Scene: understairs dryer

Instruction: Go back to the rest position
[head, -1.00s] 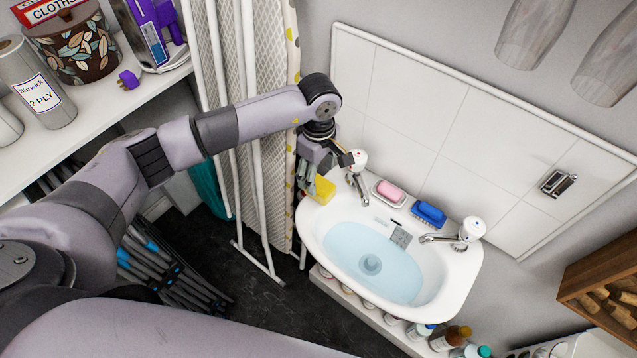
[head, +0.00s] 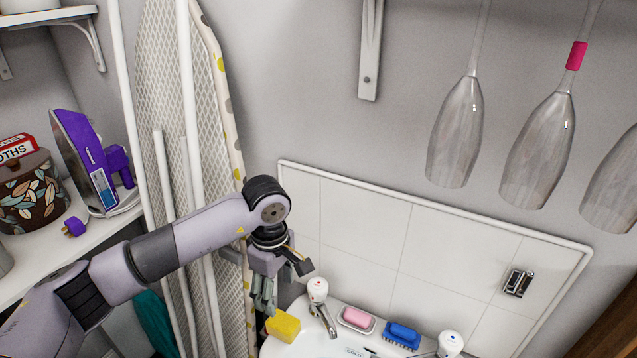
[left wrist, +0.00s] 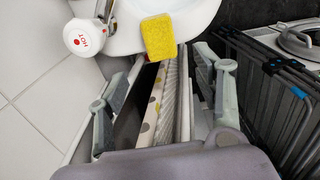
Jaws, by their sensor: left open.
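My left gripper (head: 264,296) hangs above the left end of the white sink (head: 292,346), beside the hot tap (head: 318,300). In the left wrist view its two fingers (left wrist: 160,98) are spread wide with nothing held between them. A yellow sponge (head: 283,326) lies on the sink's left rim, just below and right of the fingers in the head view. In the left wrist view the sponge (left wrist: 158,37) lies beyond the fingertips, apart from them. My right gripper is in neither view.
The ironing board (head: 180,90) stands upright behind my left arm. A shelf (head: 105,232) at the left holds a purple iron (head: 85,160). A pink soap (head: 356,317) and blue brush (head: 404,334) lie on the sink's back edge. Glasses (head: 540,150) hang at the upper right.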

